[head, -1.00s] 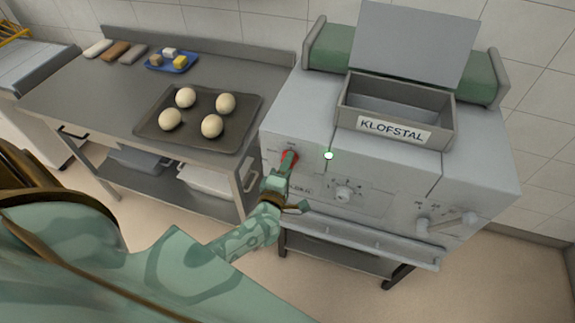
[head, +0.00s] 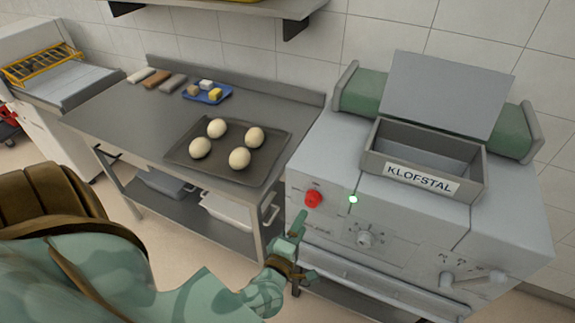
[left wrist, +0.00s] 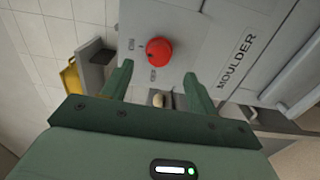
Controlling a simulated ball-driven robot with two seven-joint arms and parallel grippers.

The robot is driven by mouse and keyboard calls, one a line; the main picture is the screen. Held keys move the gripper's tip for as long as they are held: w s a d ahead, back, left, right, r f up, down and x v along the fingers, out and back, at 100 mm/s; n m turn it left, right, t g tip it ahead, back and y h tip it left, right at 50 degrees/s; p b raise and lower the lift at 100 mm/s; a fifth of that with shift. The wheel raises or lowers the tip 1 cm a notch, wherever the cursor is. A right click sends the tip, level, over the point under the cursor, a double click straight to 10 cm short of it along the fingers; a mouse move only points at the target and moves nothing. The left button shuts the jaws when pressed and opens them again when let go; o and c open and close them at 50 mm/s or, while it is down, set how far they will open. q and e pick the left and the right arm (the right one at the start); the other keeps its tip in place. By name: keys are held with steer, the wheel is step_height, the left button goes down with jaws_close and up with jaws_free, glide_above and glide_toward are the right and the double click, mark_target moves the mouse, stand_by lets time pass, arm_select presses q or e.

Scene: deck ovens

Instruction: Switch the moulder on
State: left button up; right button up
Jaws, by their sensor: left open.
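The moulder is the grey machine (head: 330,160) at the right in the head view, labelled KLOFSTAL; the left wrist view shows the word MOULDER on it. Its red rotary switch (head: 313,198) is on the front at the left. The switch also shows in the left wrist view (left wrist: 160,51), ahead of the fingertips. A small green lamp (head: 353,199) beside it is lit. My left gripper (head: 308,243) is open and empty, a little below and in front of the switch, apart from it. Its two fingers show in the left wrist view (left wrist: 157,78). My right gripper is out of view.
A steel table (head: 120,110) to the left bears a dark tray (head: 190,163) with several dough balls and a small blue tray (head: 222,98). A grey dial (head: 365,239) and a lever (head: 470,279) are on the machine's front. A shelf (head: 220,6) hangs above.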

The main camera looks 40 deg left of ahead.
arm_select(q)
steer(key=v, duration=0.8)
steer(key=shift+s+d, duration=0.15)
steer(key=shift+s, duration=0.2)
